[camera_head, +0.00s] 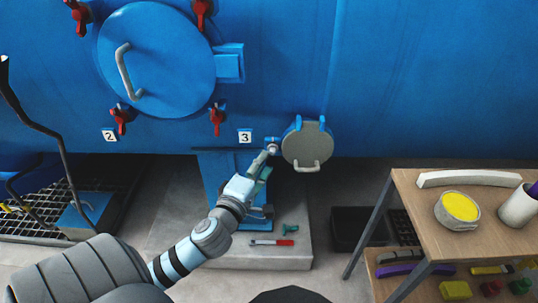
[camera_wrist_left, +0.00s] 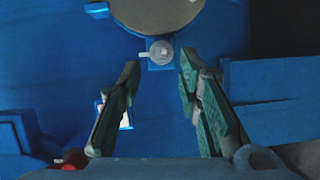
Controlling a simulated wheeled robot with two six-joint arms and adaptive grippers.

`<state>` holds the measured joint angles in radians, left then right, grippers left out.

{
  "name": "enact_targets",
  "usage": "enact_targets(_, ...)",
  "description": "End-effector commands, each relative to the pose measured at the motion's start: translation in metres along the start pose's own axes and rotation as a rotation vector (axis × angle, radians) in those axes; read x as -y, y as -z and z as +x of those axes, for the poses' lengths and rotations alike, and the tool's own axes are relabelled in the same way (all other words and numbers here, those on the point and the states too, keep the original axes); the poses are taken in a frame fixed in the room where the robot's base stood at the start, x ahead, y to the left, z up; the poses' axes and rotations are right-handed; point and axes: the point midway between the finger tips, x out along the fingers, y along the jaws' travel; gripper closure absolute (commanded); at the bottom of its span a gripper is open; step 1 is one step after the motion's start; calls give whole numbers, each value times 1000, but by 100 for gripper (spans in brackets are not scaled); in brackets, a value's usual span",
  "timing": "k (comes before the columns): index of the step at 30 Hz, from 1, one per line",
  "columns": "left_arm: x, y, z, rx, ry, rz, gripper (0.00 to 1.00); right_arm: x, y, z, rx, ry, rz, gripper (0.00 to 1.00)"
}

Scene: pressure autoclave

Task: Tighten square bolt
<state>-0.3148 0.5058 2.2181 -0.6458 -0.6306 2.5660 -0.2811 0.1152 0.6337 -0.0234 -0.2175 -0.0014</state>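The square bolt (camera_head: 271,142) sits on a small blue bracket at the left edge of the round grey hatch (camera_head: 306,147). In the left wrist view the bolt (camera_wrist_left: 161,52) is a pale round piece with a square head and a short stub on its left, just below the hatch disc (camera_wrist_left: 165,12). My left gripper (camera_head: 266,157) is reaching up to the bolt from below. In the left wrist view the gripper (camera_wrist_left: 158,66) is open, its green-padded fingers apart with nothing between them; the bolt lies just beyond the tips. My right gripper is not in view.
The large blue door (camera_head: 160,60) with red clamps is at upper left. A wooden table (camera_head: 420,215) with a yellow-filled bowl (camera_head: 458,209) stands at right. A marker (camera_head: 271,242) and a small green piece (camera_head: 291,229) lie on the concrete plinth (camera_head: 220,258).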

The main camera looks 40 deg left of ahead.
Motion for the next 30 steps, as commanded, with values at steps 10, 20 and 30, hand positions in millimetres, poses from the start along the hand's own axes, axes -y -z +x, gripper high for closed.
enact_targets(10, 1, 0, 50, 1, 2, 0, 68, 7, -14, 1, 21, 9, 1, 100)
enact_targets(20, 2, 0, 50, 1, 2, 0, 86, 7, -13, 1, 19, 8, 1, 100)
enact_targets(30, 1, 0, 50, 1, 2, 0, 100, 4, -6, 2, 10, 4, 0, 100)
